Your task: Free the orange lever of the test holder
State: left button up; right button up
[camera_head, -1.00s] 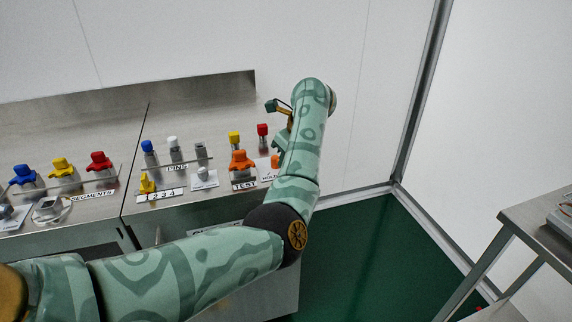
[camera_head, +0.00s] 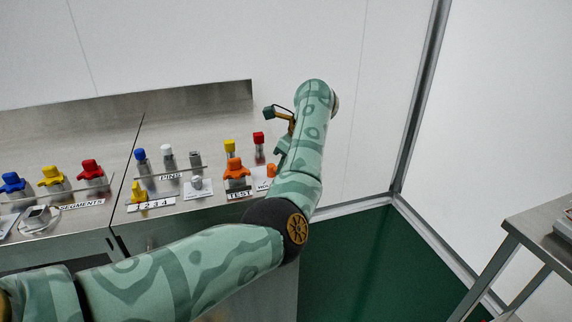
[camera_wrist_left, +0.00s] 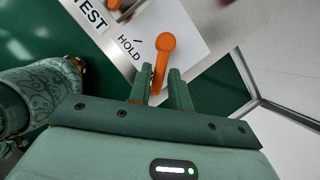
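The orange lever (camera_wrist_left: 165,42) has a round knob and a slim shaft, and stands by the HOLD label in the left wrist view. Part of it shows in the head view (camera_head: 271,170) beside my forearm. My left gripper (camera_wrist_left: 160,74) is open, with one finger on each side of the lever's shaft. Gaps show between shaft and fingers. The white HOLD plate (camera_wrist_left: 190,35) of the test holder lies under the knob. In the head view my arm hides the fingers. My right gripper is not in view.
An orange knob (camera_head: 236,168) at TEST stands just left of the lever. Yellow (camera_head: 230,147) and red (camera_head: 258,140) knobs stand behind. More coloured knobs line the steel bench to the left. A white wall is behind; green floor (camera_head: 345,260) lies open at right.

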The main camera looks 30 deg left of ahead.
pick_arm(q)
jog(key=shift+o, duration=0.9)
